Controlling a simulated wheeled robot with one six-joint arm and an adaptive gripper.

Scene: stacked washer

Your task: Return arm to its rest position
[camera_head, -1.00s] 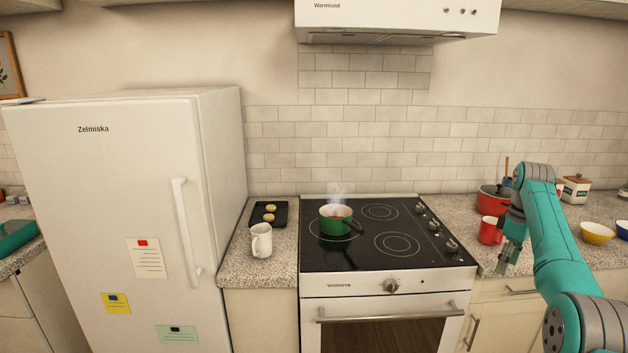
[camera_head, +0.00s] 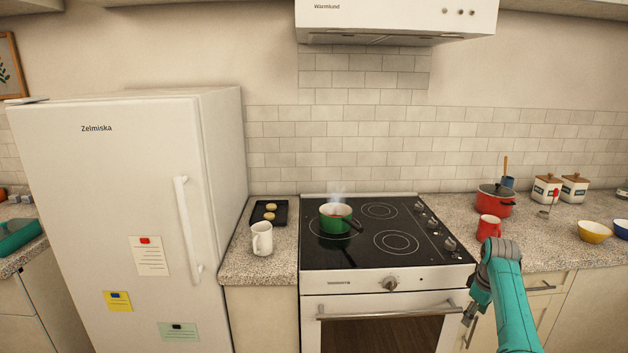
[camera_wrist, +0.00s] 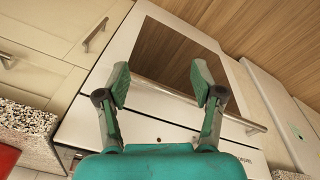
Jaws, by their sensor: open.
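My teal arm is at the lower right of the head view, folded low in front of the counter. My gripper (camera_head: 470,313) hangs by the right end of the oven handle (camera_head: 392,312), pointing down. In the wrist view my gripper (camera_wrist: 160,85) has its two green fingers spread well apart with nothing between them. Beyond them are the oven door (camera_wrist: 178,58) and its handle. I cannot tell the exact distance from the fingers to the oven front.
A steaming green pot (camera_head: 335,218) stands on the stove (camera_head: 375,262). A red mug (camera_head: 488,228) and a red pot (camera_head: 496,201) stand on the right counter. A white mug (camera_head: 262,239) and a black tray (camera_head: 264,219) are left of the stove. The fridge (camera_head: 110,220) stands at left.

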